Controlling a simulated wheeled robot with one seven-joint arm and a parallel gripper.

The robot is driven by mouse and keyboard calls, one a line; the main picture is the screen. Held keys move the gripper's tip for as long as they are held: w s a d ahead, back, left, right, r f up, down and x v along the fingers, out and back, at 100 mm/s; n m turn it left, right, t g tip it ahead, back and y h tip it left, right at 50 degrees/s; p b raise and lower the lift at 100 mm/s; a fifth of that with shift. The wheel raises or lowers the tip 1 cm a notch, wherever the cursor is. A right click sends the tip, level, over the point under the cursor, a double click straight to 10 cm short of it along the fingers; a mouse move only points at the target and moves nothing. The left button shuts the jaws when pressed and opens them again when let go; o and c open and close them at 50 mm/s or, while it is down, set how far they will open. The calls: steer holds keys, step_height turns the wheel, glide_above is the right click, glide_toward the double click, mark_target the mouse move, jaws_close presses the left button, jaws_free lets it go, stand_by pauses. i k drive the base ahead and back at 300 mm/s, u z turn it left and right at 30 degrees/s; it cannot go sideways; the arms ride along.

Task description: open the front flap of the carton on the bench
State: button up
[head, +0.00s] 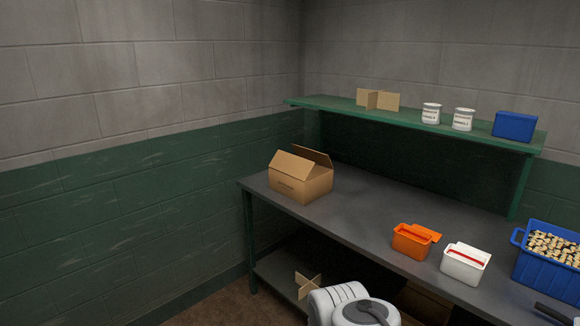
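The brown cardboard carton (318,188) sits on the far left end of the grey bench (375,215), with printing on its front face. Its front flap (292,165) rises from the front top edge and slopes back over the opening. Another flap (316,156) stands up tilted behind it. The inside of the carton is hidden.
An orange bin (409,243), a white bin (461,268) and a blue crate (542,270) of small pieces stand right of the carton. A green shelf (345,108) runs above the bench back. Bare bench top lies between carton and orange bin.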

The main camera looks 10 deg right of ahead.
mark_target(299, 168)
steer(key=k, duration=0.65)
steer(key=z, duration=0.8)
steer(key=i, duration=1.4)
steer(key=u, duration=0.65)
steer(key=i, duration=0.7)
